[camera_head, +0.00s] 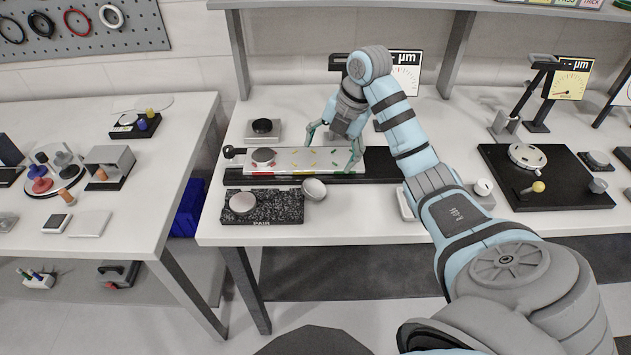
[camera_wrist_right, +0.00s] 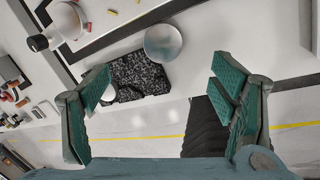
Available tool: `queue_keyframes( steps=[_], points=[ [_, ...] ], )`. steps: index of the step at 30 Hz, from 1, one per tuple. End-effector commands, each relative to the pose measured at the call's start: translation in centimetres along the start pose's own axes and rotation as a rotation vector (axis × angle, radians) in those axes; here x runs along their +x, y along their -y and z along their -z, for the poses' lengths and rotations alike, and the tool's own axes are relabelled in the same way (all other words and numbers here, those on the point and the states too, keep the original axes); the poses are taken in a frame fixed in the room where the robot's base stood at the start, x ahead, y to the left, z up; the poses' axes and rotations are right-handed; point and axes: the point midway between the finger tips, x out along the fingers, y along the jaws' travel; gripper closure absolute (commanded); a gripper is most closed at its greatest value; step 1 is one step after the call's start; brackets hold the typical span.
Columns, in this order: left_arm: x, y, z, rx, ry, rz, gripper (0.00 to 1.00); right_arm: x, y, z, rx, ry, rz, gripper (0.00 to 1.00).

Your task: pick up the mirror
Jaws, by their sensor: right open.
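A small round grey disc or shallow dish (camera_head: 314,189), which looks like the mirror, is at the right end of a black speckled plate (camera_head: 275,212). It also shows in the wrist view (camera_wrist_right: 163,42), its face shiny grey. A second pale round disc (camera_head: 243,202) lies on the plate's left part; I cannot tell for sure which disc is the mirror. In the wrist view a finger partly covers this second disc. My right gripper (camera_head: 333,150) is open and empty above the white strip (camera_head: 285,168), behind the grey disc. My left gripper is not in view.
The white strip bears a round piece and small coloured pieces on a long black base (camera_head: 380,175). A dial gauge (camera_head: 405,72) stands behind it. A black board (camera_head: 560,190) with a disc is at right. The table's front strip is clear.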

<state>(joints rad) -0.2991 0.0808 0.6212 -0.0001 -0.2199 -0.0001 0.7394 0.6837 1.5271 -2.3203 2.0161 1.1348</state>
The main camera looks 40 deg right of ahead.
Motion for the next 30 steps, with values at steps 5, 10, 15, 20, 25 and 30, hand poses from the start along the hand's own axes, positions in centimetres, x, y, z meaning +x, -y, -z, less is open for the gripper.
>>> queue_keyframes(
  steps=[5, 10, 15, 20, 25, 30],
  points=[
    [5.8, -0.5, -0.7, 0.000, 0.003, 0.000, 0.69, 6.3, 0.4, 0.2, -0.005, -0.005, -0.004, 0.22],
    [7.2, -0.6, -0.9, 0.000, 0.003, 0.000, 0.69, 7.9, 0.2, 0.2, -0.007, -0.004, -0.005, 0.22],
    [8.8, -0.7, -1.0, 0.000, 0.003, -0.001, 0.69, 10.3, 0.9, 0.6, -0.007, -0.005, -0.002, 0.22],
    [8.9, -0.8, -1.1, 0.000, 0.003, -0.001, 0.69, 12.5, 0.8, 0.7, -0.007, -0.005, -0.004, 0.22],
    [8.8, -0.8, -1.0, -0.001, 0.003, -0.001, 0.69, 12.5, 0.8, 0.7, -0.007, -0.003, -0.005, 0.22],
    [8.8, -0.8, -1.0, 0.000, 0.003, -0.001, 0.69, 12.5, 0.8, 0.7, -0.008, -0.003, -0.005, 0.47]
  ],
)
